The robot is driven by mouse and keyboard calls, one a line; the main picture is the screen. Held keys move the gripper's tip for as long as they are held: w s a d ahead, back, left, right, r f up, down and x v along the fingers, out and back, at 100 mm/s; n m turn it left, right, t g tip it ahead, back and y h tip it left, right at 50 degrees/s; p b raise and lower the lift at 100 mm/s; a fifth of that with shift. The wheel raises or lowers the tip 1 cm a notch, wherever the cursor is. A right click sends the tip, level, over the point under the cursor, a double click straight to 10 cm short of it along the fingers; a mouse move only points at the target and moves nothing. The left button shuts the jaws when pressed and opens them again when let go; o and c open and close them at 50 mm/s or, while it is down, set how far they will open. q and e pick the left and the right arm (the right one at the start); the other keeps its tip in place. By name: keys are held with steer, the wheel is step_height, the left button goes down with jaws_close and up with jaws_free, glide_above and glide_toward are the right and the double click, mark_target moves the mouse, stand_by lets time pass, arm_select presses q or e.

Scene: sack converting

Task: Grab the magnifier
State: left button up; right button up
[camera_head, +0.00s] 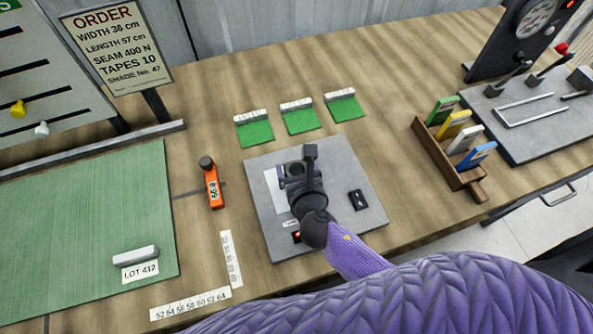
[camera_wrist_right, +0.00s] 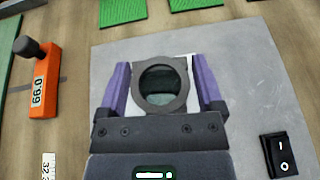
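The magnifier (camera_wrist_right: 136,84), a dark round ring with a dark greenish lens, shows in the right wrist view above a grey plate (camera_wrist_right: 240,70). My right gripper (camera_wrist_right: 161,78) is open, with one purple finger on each side of the ring and narrow gaps to it. In the head view my right gripper (camera_head: 297,176) is over the middle of the grey plate (camera_head: 367,168) and hides much of the magnifier. I cannot tell whether the fingers touch it. My left gripper is not in view.
An orange gauge (camera_head: 213,188) stands left of the plate. A black switch (camera_head: 358,199) sits on the plate's right side. Green swatches (camera_head: 300,119) lie behind it. A wooden rack (camera_head: 443,158) with coloured cards stands to the right. A green mat (camera_head: 90,215) covers the left.

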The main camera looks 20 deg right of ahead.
steer(key=c, duration=0.9)
